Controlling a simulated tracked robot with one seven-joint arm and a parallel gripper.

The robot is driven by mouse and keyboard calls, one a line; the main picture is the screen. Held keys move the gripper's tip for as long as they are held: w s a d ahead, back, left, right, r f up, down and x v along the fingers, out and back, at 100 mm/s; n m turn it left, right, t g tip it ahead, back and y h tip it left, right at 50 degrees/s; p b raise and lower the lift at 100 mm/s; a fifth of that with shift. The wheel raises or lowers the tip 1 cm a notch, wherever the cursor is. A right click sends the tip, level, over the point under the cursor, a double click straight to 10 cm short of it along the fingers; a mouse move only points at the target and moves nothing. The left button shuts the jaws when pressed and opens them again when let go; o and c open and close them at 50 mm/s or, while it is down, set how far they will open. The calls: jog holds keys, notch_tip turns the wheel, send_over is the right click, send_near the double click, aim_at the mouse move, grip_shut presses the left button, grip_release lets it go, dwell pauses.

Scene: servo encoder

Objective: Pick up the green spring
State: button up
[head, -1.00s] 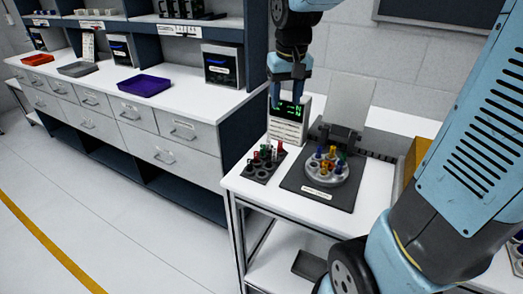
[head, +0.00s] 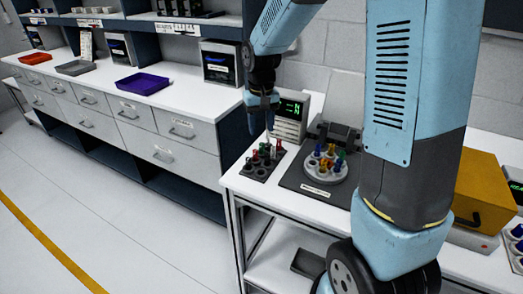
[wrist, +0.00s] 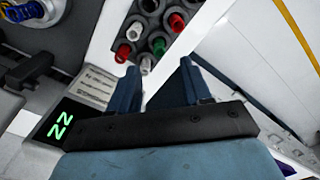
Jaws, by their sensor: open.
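Small coloured springs stand in a dark rack on the white table. In the wrist view a green spring (wrist: 158,46) stands in the rack among red and white ones. My gripper (head: 261,129) hangs above the rack in the head view, fingers pointing down. In the wrist view my gripper (wrist: 160,74) is open and empty. The green spring appears just beyond the gap between its two fingers, apart from them.
A round grey carousel (head: 323,171) with coloured pieces sits on a dark base right of the rack. A display unit (head: 290,118) with green digits stands behind. A yellow box (head: 482,190) is at the right. A purple tray (head: 141,84) lies on the left counter.

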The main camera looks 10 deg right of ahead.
aim_at(261, 143)
jog(key=shift+f, duration=3.8)
grip_shut()
